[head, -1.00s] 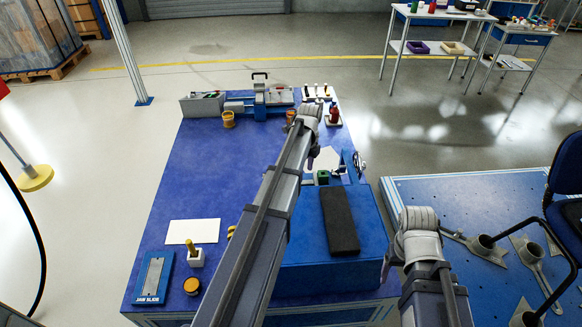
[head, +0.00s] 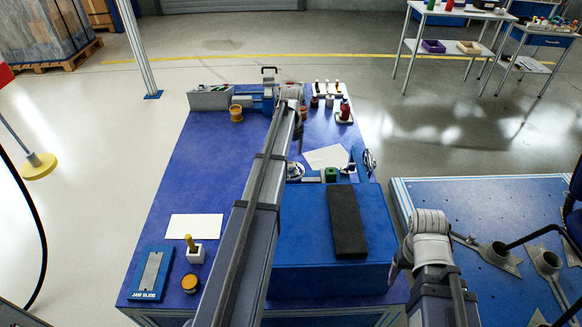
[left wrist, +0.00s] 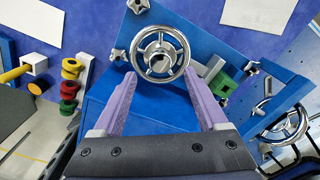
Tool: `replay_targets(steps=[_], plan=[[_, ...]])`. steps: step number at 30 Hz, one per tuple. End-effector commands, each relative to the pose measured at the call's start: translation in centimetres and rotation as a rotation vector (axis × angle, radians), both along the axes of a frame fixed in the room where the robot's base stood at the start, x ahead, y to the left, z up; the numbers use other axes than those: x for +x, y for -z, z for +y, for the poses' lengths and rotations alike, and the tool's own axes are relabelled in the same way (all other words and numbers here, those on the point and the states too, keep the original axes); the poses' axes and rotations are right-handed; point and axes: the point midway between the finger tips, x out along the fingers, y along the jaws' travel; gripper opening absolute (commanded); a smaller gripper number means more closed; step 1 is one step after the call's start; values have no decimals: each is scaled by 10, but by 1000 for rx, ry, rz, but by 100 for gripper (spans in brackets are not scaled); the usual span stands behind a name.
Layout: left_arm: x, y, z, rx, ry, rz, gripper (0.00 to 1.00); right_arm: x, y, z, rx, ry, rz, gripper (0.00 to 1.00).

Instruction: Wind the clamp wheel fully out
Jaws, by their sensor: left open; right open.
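A chrome spoked handwheel (left wrist: 160,55) sits between the two purple fingers of my left gripper (left wrist: 184,93) in the left wrist view. The fingers are spread, one on each side of its lower rim; I cannot tell whether they touch it. In the head view this wheel (head: 295,171) shows beside my left arm, at the blue fixture, and my left gripper (head: 298,138) is mostly hidden by its arm. A second chrome wheel (head: 370,161) stands at the fixture's right end; it also shows in the left wrist view (left wrist: 288,124). My right gripper (head: 394,268) is open and empty, partly hidden behind its arm.
A black pad (head: 346,222) lies on the blue block. A green block (head: 330,175) sits between the wheels. Star knobs (left wrist: 138,6) stand near the left wheel. A white sheet (head: 194,227) and the jaw slide tray (head: 152,273) lie on the front left bench.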

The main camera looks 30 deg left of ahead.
Motion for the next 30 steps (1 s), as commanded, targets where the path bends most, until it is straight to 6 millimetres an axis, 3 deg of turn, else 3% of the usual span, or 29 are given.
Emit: replay_targets(steps=[1, 10, 23, 30], plan=[[0, 13, 0, 0, 0, 0, 76, 0, 13, 0, 0, 0, 0, 76], [0, 50, 0, 0, 0, 0, 76, 0, 50, 0, 0, 0, 0, 76], [0, 57, 0, 0, 0, 0, 76, 0, 56, 0, 0, 0, 0, 76], [0, 56, 0, 0, 0, 0, 49, 0, 57, 0, 0, 0, 0, 76]])
